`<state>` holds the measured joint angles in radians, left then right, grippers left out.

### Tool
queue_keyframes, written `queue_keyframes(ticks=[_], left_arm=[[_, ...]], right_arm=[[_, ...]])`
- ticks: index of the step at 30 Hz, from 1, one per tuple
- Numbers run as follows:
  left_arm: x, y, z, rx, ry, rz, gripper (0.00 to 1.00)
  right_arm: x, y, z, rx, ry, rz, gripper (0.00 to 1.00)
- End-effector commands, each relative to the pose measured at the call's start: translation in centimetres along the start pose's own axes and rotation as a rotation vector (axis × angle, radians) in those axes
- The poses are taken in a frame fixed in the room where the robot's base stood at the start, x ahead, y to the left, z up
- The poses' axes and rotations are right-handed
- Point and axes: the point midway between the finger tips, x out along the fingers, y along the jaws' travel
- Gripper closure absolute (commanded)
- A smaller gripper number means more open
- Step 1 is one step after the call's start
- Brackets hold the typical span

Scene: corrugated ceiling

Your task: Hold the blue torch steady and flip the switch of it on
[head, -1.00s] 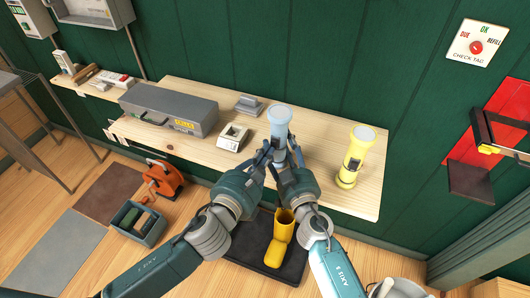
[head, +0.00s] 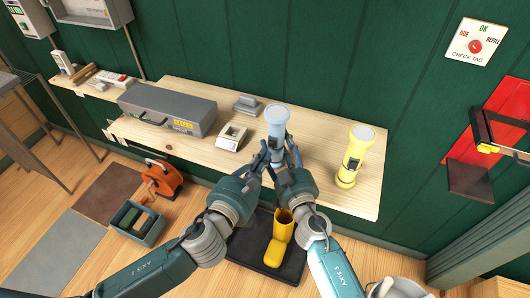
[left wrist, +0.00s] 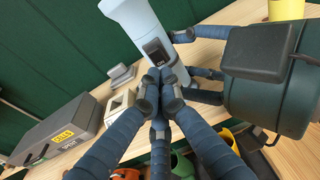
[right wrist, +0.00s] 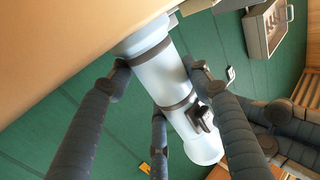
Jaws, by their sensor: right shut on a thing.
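The blue torch (head: 277,122) stands upright, lens end up, at the front edge of the wooden bench (head: 320,193). My right gripper (right wrist: 155,85) is shut on its body, with fingers on both sides in the right wrist view. The dark switch (left wrist: 157,52) shows on the torch's side in the left wrist view. My left gripper (left wrist: 160,88) has its fingertips together just below the switch, very close to the torch; I cannot tell if they touch it.
A yellow torch (head: 355,157) stands to the right on the bench. A grey toolbox (head: 168,108), a small cream box (head: 232,137) and a grey block (head: 248,104) sit to the left.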

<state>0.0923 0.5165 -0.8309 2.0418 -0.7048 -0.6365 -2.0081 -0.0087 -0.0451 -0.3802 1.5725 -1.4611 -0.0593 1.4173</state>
Motion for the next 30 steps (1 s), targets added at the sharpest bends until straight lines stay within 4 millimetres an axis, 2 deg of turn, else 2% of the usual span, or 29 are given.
queue_keyframes(ticks=[6, 12, 18, 29, 30], left_arm=[[-5.0, -0.1, -0.1, 0.000, 0.002, -0.004, 1.00], [-8.3, -0.2, 0.0, 0.000, 0.000, -0.005, 1.00], [-9.7, -0.2, 0.1, -0.001, -0.002, -0.006, 1.00], [-9.7, -0.2, 0.1, 0.000, -0.003, -0.006, 1.00], [-9.7, -0.2, 0.1, -0.001, -0.003, -0.006, 1.00]], right_arm=[[0.1, 0.4, -0.1, -0.001, 0.001, 0.007, 0.83], [0.1, 0.5, -0.1, -0.002, 0.001, 0.009, 0.83], [0.1, 0.5, -0.1, -0.002, 0.001, 0.010, 0.83], [0.1, 0.6, -0.1, -0.002, 0.002, 0.011, 0.83], [0.1, 0.6, -0.1, -0.002, 0.002, 0.011, 0.47]])
